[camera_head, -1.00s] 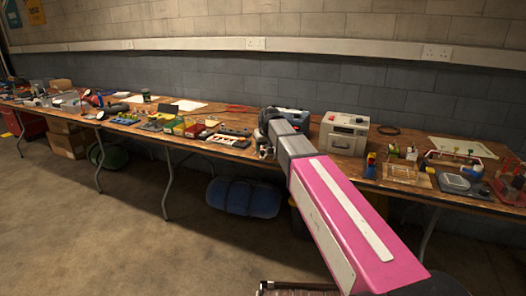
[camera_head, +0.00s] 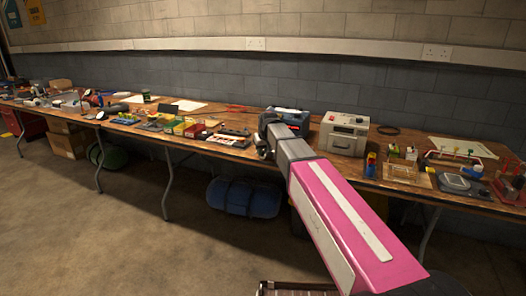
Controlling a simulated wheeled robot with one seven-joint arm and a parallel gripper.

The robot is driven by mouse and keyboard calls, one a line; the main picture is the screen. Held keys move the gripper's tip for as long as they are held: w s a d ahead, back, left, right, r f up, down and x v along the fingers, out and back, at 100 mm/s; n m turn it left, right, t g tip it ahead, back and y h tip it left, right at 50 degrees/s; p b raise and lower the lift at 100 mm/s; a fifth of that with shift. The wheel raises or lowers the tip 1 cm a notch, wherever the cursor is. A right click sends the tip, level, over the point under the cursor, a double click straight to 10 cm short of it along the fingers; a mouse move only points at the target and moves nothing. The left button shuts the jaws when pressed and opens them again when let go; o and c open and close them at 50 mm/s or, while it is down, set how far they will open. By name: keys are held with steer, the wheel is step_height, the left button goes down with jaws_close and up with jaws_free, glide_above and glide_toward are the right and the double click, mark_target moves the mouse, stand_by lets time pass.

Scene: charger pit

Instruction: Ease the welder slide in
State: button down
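A beige box-shaped unit (camera_head: 345,134) with a handle and a dark front panel stands on the workbench, right of my gripper. I cannot tell which of these, if either, is the welder, and no slide can be made out. My gripper (camera_head: 264,152) is over the bench's front part, just right of a flat board with pale and dark parts (camera_head: 229,139). Its fingers are small and dark, so I cannot see whether they are open or hold anything.
The long wooden bench (camera_head: 350,168) is crowded on both sides. Right of the beige unit are a clear tray (camera_head: 406,174), a grey device (camera_head: 454,182) and a red-framed box (camera_head: 511,184). A blue rolled bag (camera_head: 243,197) lies under the bench.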

steer(key=w+d, duration=0.1)
steer(key=w, duration=0.2)
steer(key=w+d, duration=0.1)
steer(key=w, duration=0.2)
steer(key=w+d, duration=0.1)
steer(key=w, duration=0.3)
steer(key=shift+d, duration=0.3)
steer(key=c, duration=0.9)
jaws_free()
steer(key=shift+w, duration=0.1)
steer(key=shift+c, duration=0.2)
steer(key=shift+v, duration=0.9)
steer(key=v, duration=0.9)
